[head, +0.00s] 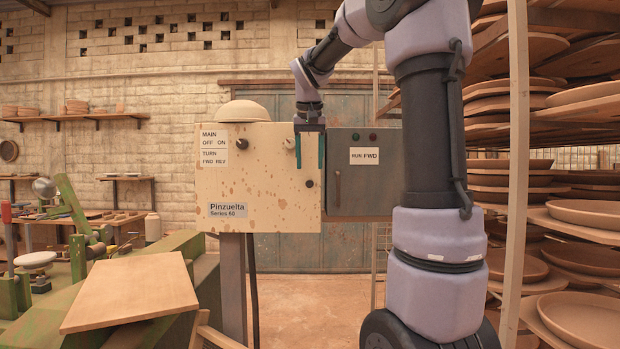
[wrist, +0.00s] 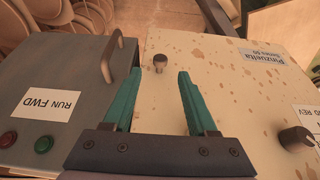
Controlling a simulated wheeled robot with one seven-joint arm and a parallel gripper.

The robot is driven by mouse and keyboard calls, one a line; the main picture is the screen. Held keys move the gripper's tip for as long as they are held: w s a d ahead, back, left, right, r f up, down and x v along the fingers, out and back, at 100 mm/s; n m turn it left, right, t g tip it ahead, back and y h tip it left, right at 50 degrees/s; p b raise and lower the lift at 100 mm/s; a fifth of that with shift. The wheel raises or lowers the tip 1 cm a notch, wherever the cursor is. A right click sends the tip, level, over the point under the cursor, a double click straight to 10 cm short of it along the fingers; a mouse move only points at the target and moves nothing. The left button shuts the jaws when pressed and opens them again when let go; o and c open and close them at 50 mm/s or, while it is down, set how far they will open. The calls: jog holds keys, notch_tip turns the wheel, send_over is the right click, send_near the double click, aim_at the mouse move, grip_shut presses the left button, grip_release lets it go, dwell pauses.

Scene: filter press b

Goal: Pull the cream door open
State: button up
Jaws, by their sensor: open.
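The cream door (head: 262,185) is the speckled front of a cream control box and sits flush, shut. It carries labels, rotary knobs and a small dark knob (head: 309,183) near its right edge. In the wrist view the cream door (wrist: 235,85) fills the right side, and its small knob (wrist: 160,62) stands just beyond the fingertips, between their lines. My gripper (head: 309,170) hangs in front of the door's right part, just above the small knob. In the wrist view my gripper (wrist: 158,76) has its two teal fingers apart, with nothing between them.
A grey box (head: 364,172) with a bar handle (head: 337,188) and a RUN FWD label adjoins the door's right side. The handle (wrist: 121,56) is close to one finger in the wrist view. A tilted wooden board (head: 130,290) lies at lower left. Shelves of plates (head: 560,200) stand right.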

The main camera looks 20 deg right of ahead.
aim_at(309, 180)
jog(key=x, duration=0.5)
jog(key=shift+w+f, duration=0.1)
jog(key=shift+f, duration=0.1)
grip_shut()
jog(key=shift+r, duration=0.1)
dwell(1.1)
